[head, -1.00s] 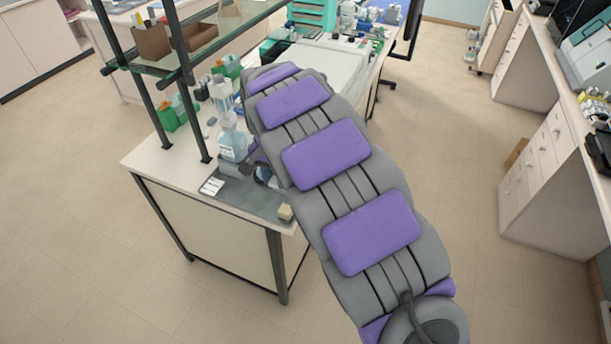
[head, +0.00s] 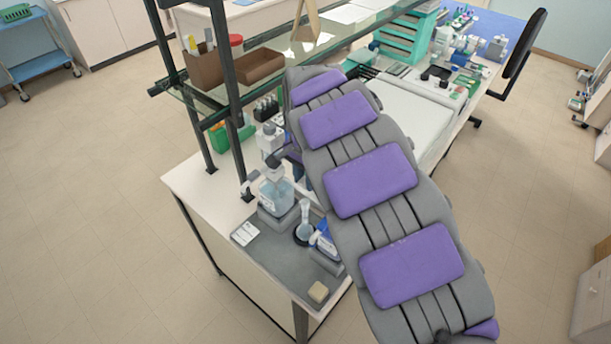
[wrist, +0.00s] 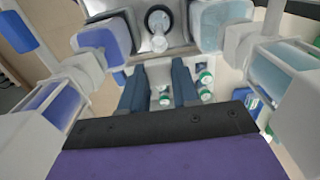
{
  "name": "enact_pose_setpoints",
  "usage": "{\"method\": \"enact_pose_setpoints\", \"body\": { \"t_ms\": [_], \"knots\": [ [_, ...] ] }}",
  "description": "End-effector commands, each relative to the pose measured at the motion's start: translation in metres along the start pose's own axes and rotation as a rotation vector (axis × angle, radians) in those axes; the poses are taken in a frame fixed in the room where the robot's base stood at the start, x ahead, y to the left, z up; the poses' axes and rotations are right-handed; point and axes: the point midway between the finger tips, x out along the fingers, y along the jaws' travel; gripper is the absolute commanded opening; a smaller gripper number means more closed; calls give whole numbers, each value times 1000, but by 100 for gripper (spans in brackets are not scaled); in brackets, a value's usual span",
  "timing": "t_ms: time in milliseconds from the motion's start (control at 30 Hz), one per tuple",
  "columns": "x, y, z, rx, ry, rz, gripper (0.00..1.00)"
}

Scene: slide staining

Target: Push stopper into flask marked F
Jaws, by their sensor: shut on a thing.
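My gripper (wrist: 159,72) shows in the wrist view as two dark blue fingers with a gap between them. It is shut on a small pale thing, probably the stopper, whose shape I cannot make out. Ahead of the fingertips a clear glass vessel (wrist: 158,27) stands upright against a dark round base. In the head view a glass vessel (head: 305,213) with a narrow neck stands on a black round base on the grey mat, apparently the same one. I cannot read a mark F on it. My arm covers much of the bench, and the fingertips are hidden in the head view.
A bottle of pale blue liquid (head: 276,193) stands left of the glass vessel, and a blue and white item (head: 325,243) right of it. A beige block (head: 318,292) and a white card (head: 245,233) lie on the mat (head: 285,265). A shelf post (head: 230,105) rises behind.

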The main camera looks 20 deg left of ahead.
Motion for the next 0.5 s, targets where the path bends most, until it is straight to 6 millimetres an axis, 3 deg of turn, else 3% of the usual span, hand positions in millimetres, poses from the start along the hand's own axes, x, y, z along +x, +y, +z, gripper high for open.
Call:
{"method": "enact_pose_setpoints", "body": {
  "t_ms": [500],
  "knots": [
    [33, 0, -2, 0, -2, 2, 2]
  ]
}}
